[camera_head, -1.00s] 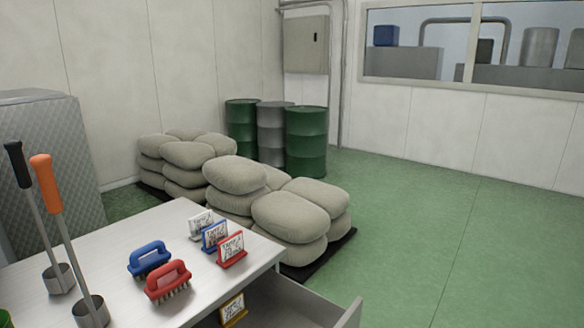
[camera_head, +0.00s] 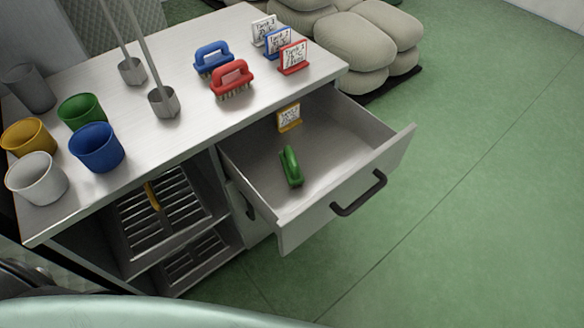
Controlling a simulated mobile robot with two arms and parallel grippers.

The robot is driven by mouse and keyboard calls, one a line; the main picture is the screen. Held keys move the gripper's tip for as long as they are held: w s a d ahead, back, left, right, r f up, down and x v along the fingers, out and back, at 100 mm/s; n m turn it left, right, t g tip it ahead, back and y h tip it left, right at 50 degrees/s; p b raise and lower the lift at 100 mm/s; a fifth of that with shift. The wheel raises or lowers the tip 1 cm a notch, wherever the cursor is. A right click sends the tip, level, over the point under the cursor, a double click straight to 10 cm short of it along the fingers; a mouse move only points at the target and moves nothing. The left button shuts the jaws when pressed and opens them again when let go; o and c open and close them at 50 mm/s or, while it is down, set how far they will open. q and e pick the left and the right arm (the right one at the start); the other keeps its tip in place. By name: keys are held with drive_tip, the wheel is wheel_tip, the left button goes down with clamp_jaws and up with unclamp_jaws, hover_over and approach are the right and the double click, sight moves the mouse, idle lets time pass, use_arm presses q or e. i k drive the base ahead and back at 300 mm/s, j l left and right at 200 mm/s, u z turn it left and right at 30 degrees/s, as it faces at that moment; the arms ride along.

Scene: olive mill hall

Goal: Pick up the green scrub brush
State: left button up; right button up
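The green scrub brush (camera_head: 291,167) lies inside the open drawer (camera_head: 326,150) under the worktop, near the middle of the drawer floor. A small yellow-framed sign (camera_head: 289,117) stands in the same drawer, behind the brush. A blue scrub brush (camera_head: 213,58) and a red scrub brush (camera_head: 232,79) stand on the worktop (camera_head: 165,145) above. Neither of my grippers is in view.
Small signs framed in white (camera_head: 264,30), blue (camera_head: 278,43) and red (camera_head: 294,57) stand at the worktop's right end. Several cups, including a blue one (camera_head: 97,147), stand at the left. The drawer handle (camera_head: 360,194) juts over clear green floor (camera_head: 440,230).

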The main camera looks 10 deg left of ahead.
sight(294, 175)
drive_tip(key=k+z, duration=0.25)
drive_tip(key=k, duration=0.2)
drive_tip(key=k+z, duration=0.25)
drive_tip(key=k, duration=0.2)
